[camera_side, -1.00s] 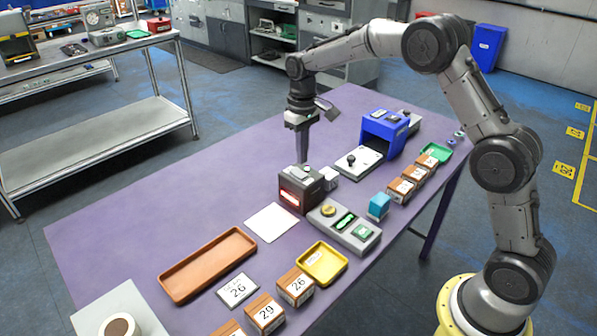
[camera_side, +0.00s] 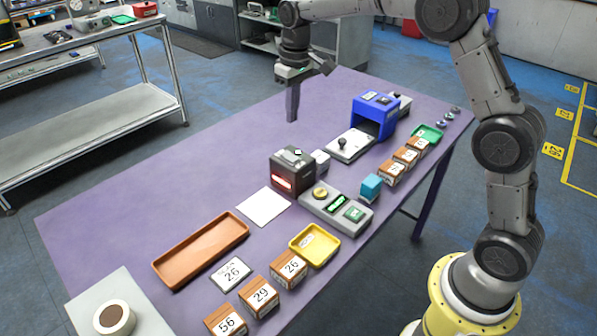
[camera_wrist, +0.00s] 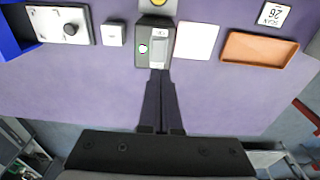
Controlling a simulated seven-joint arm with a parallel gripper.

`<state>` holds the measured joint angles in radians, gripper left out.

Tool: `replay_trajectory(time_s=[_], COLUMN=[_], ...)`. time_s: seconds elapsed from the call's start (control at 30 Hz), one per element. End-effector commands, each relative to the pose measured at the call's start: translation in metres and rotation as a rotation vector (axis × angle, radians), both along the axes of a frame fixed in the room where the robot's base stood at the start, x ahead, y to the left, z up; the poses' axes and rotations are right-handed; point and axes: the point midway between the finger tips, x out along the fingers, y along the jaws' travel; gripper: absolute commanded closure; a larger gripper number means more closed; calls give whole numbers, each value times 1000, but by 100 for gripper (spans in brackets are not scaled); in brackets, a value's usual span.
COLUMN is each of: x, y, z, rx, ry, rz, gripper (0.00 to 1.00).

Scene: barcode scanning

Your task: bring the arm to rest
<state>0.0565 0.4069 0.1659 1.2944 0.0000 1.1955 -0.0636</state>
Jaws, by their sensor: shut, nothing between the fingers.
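My gripper (camera_side: 292,119) hangs fingers-down above the purple table (camera_side: 140,200), behind the black scanner box (camera_side: 292,177) and apart from it. Its two fingers are together with nothing between them. In the wrist view the closed fingers of my gripper (camera_wrist: 160,74) point toward the scanner box (camera_wrist: 144,58), whose top carries a small light grey item (camera_wrist: 158,52). The scanner's red-lit window faces the front in the side view.
A blue machine (camera_side: 374,114) stands at the back right. A grey button panel (camera_side: 337,209), yellow tray (camera_side: 315,247), orange tray (camera_side: 201,250) and several numbered boxes (camera_side: 259,297) line the front. The table's left back is bare.

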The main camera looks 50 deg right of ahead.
Motion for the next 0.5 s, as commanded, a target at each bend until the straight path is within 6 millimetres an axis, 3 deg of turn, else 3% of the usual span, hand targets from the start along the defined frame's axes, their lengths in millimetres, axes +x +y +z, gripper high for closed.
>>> replay_trajectory(time_s=[0.03,0.2,0.4,0.5], x=[-9,-61,-139,-179], y=[3,11,19,22], z=[24,87,126,133], rx=[-2,-7,-9,-9], ry=[-39,-144,-251,-301], rz=[4,14,21,22], gripper=[100,100,100,100])
